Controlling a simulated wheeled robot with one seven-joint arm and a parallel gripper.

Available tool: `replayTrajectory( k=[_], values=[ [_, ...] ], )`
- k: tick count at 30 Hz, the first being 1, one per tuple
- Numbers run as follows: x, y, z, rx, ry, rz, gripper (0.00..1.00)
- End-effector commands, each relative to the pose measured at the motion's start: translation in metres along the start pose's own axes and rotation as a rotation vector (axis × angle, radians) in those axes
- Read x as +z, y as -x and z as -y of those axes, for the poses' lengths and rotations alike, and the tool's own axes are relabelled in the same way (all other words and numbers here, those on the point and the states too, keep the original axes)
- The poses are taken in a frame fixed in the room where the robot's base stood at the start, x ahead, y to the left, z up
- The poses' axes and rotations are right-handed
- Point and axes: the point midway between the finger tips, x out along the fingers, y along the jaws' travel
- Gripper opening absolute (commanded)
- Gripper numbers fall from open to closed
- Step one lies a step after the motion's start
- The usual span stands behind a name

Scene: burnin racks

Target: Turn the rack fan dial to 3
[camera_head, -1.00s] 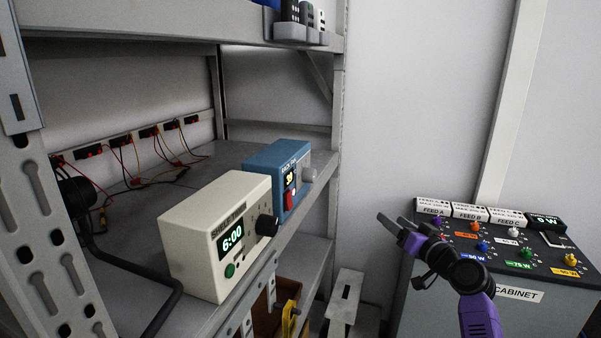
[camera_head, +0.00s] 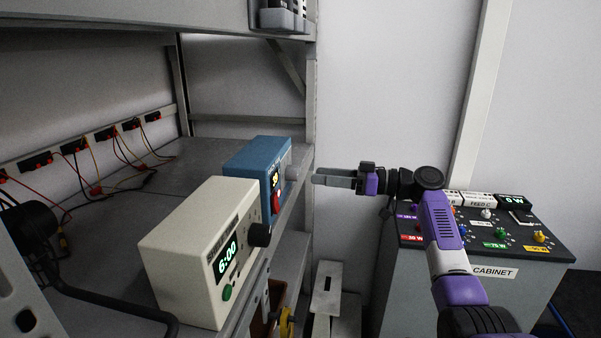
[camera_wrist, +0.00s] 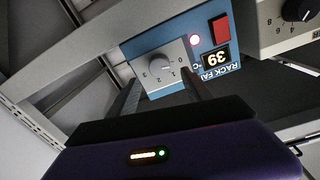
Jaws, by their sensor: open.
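The blue rack fan box (camera_head: 253,157) stands on the shelf behind the cream timer box. Its grey dial (camera_head: 292,172) faces right, toward my gripper. In the wrist view the box (camera_wrist: 137,49) appears upside down, and the dial (camera_wrist: 160,66) sits on a light plate with numbers around it. I cannot tell where the dial points. The display (camera_wrist: 216,59) reads 39 °C. My gripper (camera_head: 332,178) is open and empty, just right of the dial and apart from it. In the wrist view the fingers (camera_wrist: 160,90) frame the dial from below.
The cream timer box (camera_head: 200,255) reads 6:00 and has a black knob (camera_head: 259,235). The shelf upright (camera_head: 311,100) stands close behind the gap. A grey cabinet (camera_head: 440,285) with coloured knobs is at right. Wires lie on the shelf at left.

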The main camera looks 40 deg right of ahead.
Motion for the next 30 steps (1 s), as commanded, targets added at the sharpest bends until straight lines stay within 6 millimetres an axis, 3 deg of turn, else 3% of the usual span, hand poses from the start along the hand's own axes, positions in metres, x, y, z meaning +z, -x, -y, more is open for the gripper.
replayTrajectory(
  k=[10,22,23,30],
  values=[
    [-0.002,-0.050,0.001,0.000,-0.001,0.000,0.58],
    [0.000,-0.060,0.000,0.002,-0.001,0.000,0.58],
    [0.000,-0.060,0.000,0.002,-0.001,0.000,0.56],
    [0.000,-0.060,0.000,0.002,-0.001,0.000,0.09]
  ],
)
